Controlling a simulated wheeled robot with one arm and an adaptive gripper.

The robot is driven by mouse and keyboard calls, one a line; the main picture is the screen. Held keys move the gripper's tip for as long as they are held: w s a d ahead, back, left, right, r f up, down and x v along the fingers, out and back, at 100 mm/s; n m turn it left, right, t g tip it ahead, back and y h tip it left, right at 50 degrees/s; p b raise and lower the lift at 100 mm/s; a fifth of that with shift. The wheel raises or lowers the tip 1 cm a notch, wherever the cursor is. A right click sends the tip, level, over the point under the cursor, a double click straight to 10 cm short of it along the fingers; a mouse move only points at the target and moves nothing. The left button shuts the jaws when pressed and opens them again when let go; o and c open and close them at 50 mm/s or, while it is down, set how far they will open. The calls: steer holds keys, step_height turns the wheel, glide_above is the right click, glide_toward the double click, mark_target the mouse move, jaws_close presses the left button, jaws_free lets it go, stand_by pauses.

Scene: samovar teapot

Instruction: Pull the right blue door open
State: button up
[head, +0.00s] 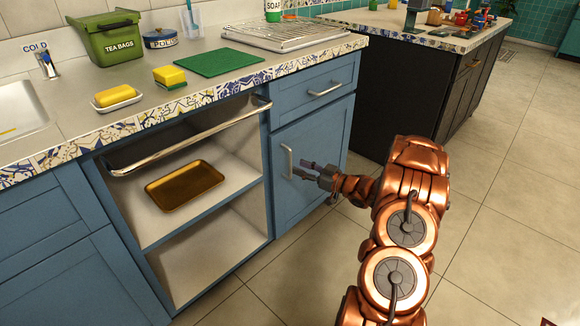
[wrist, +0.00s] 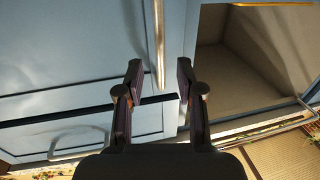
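The right blue door (head: 318,160) is below a drawer at the right end of the blue cabinet. It looks closed in the head view. Its upright metal handle (head: 286,160) is near the door's left edge. My gripper (head: 305,170) is in front of the door beside the handle. In the wrist view the gripper (wrist: 159,72) is open, its two dark fingers spread apart. The handle (wrist: 158,45) comes down between them in that picture, with space visible on both sides. How deep it sits between the fingers I cannot tell. The door (wrist: 70,40) fills the upper left there.
Left of the door is an open shelf bay (head: 215,240) with a brown tray (head: 185,187) and a long metal rail (head: 190,139) across its front. The drawer handle (head: 325,89) is above the door. A dark cabinet (head: 400,95) stands beyond. The tiled floor (head: 500,220) at right is clear.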

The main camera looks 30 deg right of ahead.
mark_target(290, 176)
steer(key=shift+b+x, duration=0.6)
steer(key=shift+x, duration=1.95)
steer(key=shift+c, duration=0.3)
jaws_close()
